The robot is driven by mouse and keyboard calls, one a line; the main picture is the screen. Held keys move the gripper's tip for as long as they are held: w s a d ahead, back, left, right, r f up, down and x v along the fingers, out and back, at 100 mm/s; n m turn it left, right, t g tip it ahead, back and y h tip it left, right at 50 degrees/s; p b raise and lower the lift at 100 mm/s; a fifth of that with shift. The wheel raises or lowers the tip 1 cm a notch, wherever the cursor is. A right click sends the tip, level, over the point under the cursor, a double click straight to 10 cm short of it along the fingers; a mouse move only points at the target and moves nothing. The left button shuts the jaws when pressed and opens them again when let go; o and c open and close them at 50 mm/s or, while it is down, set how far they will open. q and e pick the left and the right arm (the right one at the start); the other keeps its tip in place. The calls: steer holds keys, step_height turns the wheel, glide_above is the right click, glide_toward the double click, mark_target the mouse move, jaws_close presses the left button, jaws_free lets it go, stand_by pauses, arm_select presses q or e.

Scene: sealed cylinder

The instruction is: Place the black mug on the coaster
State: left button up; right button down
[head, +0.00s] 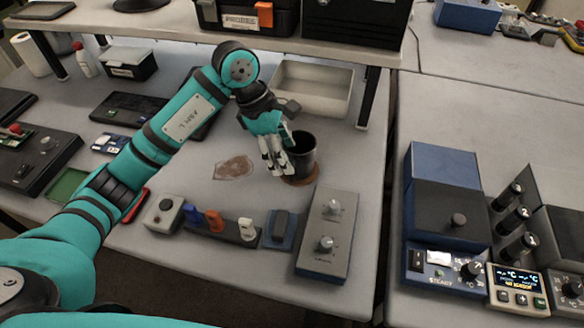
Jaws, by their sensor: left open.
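The black mug (305,157) stands upright in the middle of the bench, on or right over the brown round coaster (300,182). Only the coaster's front and side rim shows, so I cannot tell how well the mug is centred. My left gripper (276,168) is open at the mug's left side, its fingers pointing down close to the mug wall. I cannot tell whether the fingers touch it. The mug's left side is partly hidden by the gripper. My right gripper is not in the view.
A brown stain (233,168) lies left of the mug. A cream tray (312,88) stands behind it, under the shelf. In front are a grey knob box (322,235) and a rack of coloured switches (222,226). A blue-and-black device (445,195) stands on the right bench.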

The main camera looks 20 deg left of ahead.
arm_select(q)
steer(key=b+v, duration=0.1)
steer(key=v, duration=0.5)
stand_by(0.3)
